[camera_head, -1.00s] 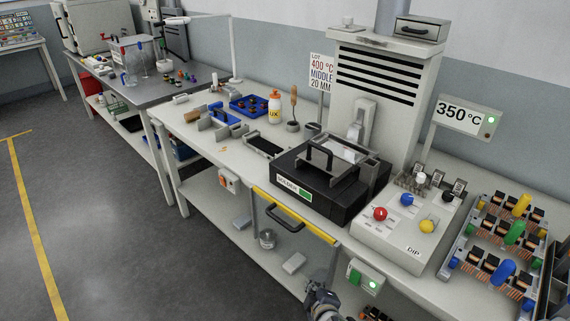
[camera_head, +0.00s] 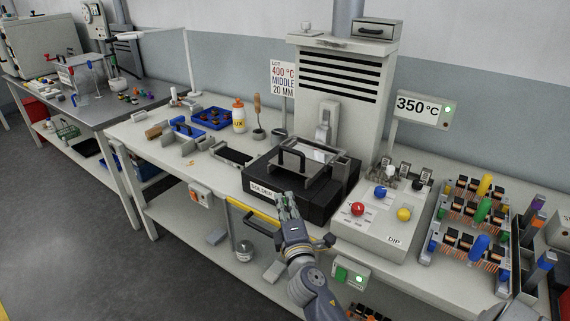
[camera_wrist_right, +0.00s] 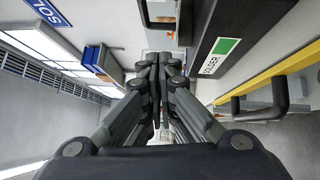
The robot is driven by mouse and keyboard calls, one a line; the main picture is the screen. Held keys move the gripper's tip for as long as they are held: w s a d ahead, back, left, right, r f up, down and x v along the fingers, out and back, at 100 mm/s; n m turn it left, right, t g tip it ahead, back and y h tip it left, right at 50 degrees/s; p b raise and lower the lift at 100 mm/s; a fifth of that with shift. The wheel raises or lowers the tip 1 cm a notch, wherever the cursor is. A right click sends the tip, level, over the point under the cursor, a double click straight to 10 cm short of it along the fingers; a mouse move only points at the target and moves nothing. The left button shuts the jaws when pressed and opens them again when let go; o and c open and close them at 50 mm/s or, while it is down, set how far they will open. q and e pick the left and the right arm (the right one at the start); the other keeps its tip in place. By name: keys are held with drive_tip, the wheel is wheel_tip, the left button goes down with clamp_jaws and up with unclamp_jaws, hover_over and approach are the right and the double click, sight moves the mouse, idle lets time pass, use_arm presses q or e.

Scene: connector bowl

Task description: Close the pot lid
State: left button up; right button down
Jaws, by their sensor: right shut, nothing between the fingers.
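The black solder pot (camera_head: 318,207) stands on the bench below the grey hood, with a white and green label on its front. Its lid (camera_head: 323,156) has a black arched handle (camera_head: 291,158) and a pale panel; whether it is fully seated I cannot tell. My right gripper (camera_head: 285,199) is shut and empty, just in front of the pot's front face, below the handle and apart from it. In the right wrist view its fingers (camera_wrist_right: 160,62) are together, with the labelled pot front (camera_wrist_right: 222,45) at upper right. My left gripper is not in view.
A yellow bar with a black handle (camera_head: 262,224) runs along the bench's front edge beside my right arm. A control box (camera_head: 385,215) with coloured knobs stands right of the pot. A black tray (camera_head: 232,154), bottle (camera_head: 239,118) and blue tray (camera_head: 212,119) lie left.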

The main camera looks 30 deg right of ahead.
drive_tip(key=r, duration=0.2)
drive_tip(key=p, duration=0.2)
approach(282, 150)
drive_tip(key=w+a, duration=0.2)
drive_tip(key=d, duration=0.1)
drive_tip(key=w, duration=0.1)
drive_tip(key=d, duration=0.1)
drive_tip(key=shift+w+d+r+n+t, duration=0.1)
drive_tip(key=shift+w+d+n+t, duration=0.2)
drive_tip(key=shift+d, duration=0.1)
drive_tip(key=shift+w+d+r, duration=0.1)
drive_tip(key=shift+d, duration=0.35)
drive_tip(key=w+d+b, duration=0.1)
drive_tip(key=d, duration=0.2)
drive_tip(key=w+d+b, duration=0.1)
drive_tip(key=d, duration=0.1)
drive_tip(key=w+d+b, duration=0.1)
drive_tip(key=d, duration=0.2)
drive_tip(key=shift+w+d, duration=0.35)
drive_tip(key=shift+d, duration=0.35)
drive_tip(key=shift+r, duration=0.1)
